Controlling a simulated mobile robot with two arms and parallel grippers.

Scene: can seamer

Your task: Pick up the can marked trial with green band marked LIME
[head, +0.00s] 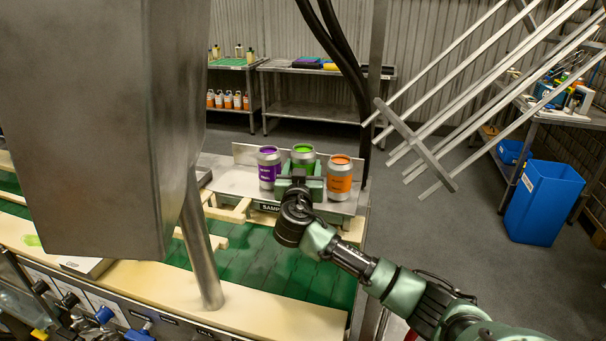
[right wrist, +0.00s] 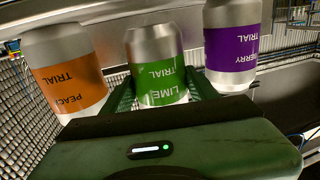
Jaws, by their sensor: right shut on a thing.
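The can with the green band marked LIME and TRIAL (right wrist: 157,72) stands in the middle of three cans in the right wrist view, between my gripper's fingers. In the head view its green top (head: 303,150) shows above my right gripper (head: 300,178), which hides its lower part. My right gripper is shut on this can. The purple-banded can (head: 269,168) stands to its left and the orange-banded PEACH can (head: 340,178) to its right in the head view. My left gripper is not in view.
The cans are at a metal tray (head: 238,178) with a raised back plate and a label at its front. A large grey metal housing (head: 95,110) fills the left. A green belt (head: 260,262) lies in front. A blue bin (head: 543,203) stands right.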

